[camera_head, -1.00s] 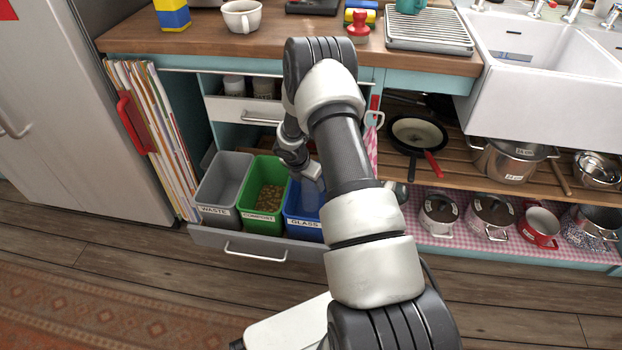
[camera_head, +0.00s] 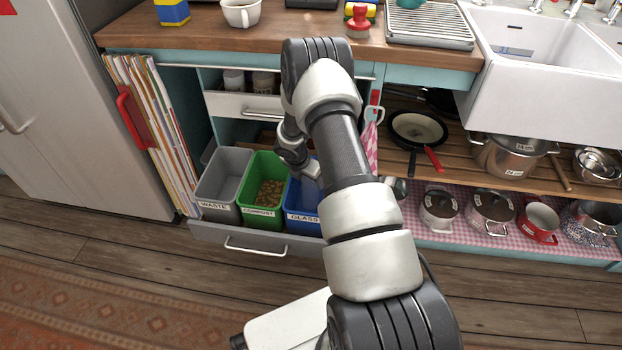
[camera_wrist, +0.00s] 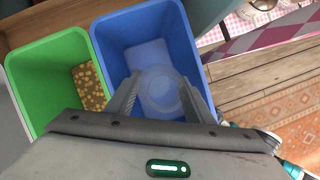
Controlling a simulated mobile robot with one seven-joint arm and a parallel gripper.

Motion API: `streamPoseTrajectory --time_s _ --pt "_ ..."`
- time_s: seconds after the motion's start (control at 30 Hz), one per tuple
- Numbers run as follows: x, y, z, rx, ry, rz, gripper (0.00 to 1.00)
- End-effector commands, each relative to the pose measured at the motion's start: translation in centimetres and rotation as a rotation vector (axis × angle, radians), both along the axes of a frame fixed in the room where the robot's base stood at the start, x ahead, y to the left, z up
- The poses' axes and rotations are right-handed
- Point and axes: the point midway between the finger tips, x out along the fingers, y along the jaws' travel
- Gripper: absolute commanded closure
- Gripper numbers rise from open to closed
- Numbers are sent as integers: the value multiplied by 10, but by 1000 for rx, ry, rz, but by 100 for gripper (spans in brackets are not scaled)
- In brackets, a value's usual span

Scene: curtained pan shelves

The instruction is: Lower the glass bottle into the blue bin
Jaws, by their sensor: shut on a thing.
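The blue bin (camera_head: 303,196), labelled GLASS, stands in the pulled-out drawer, at the right end of the row and partly hidden by my arm. In the wrist view the blue bin (camera_wrist: 104,35) lies open below my gripper (camera_wrist: 160,97). The fingers are shut on the glass bottle (camera_wrist: 161,88), a clear, round, faint shape between the fingertips, seen over the bin's opening. How deep the bottle sits in the bin I cannot tell. In the head view my arm hides the bottle and the fingertips.
The green COMPOST bin (camera_head: 252,189) with brown bits in it stands left of the blue bin, and the grey WASTE bin (camera_head: 212,190) stands further left. The drawer front (camera_head: 257,243) faces open floor. Pots stand on the checked cloth (camera_head: 455,231) at the right.

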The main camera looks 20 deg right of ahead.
Motion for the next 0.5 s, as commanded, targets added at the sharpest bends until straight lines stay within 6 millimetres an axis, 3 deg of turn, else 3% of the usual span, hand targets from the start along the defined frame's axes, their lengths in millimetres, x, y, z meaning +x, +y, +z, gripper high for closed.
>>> streamPoseTrajectory --time_s 0.5 --pt "1 0 -7 0 -2 -1 82"
